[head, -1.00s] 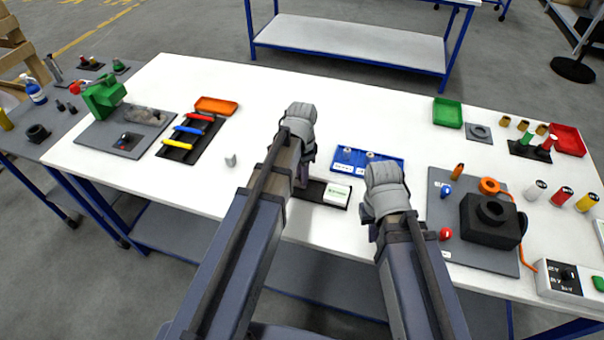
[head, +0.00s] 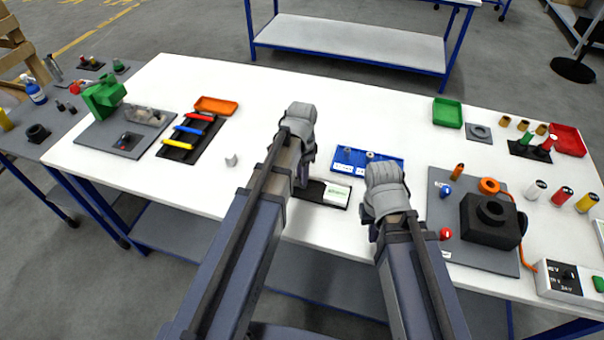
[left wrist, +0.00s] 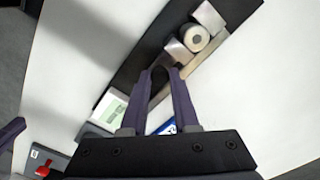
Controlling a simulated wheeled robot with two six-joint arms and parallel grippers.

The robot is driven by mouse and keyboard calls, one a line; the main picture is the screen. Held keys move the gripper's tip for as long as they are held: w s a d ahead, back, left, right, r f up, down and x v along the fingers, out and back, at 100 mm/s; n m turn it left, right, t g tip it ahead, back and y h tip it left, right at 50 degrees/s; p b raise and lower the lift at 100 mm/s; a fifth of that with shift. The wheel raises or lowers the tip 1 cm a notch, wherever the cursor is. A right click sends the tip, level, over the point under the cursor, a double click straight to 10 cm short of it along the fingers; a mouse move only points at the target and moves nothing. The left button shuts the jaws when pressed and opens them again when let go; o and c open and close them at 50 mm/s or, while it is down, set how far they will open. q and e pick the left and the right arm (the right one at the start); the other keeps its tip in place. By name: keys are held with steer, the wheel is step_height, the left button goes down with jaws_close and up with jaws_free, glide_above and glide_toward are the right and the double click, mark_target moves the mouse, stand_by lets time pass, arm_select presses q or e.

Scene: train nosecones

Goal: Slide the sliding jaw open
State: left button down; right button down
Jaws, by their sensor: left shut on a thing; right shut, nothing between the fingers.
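The vise-like fixture with the sliding jaw sits on a long black base (left wrist: 135,65) in the left wrist view. Grey metal blocks (left wrist: 178,53) and a pale round part (left wrist: 195,37) stand at its far end, beside a light rail (left wrist: 211,55). My left gripper (left wrist: 160,74) is shut on a small dark piece beside the blocks, which seems to be the sliding jaw's handle; the fingers partly hide it. In the head view my left arm covers most of the fixture. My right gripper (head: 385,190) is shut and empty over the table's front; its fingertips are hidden.
A white-and-green box (head: 337,194) lies at the base's right end. A blue tray (head: 346,157) is behind. A grey board with a black block (head: 490,221) stands right of my right gripper.

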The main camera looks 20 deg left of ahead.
mark_target(310, 188)
arm_select(q)
steer(key=shift+d, duration=1.3)
steer(key=c, duration=1.1)
jaws_free()
steer(key=shift+o, duration=0.9)
arm_select(e)
steer(key=shift+r, duration=0.1)
arm_select(q)
step_height(310, 188, up, 8)
steer(key=p, duration=0.7)
steer(key=shift+p, duration=0.4)
arm_select(e)
step_height(310, 188, up, 8)
arm_select(q)
steer(key=shift+f, duration=0.15)
arm_select(e)
steer(key=shift+f, duration=0.2)
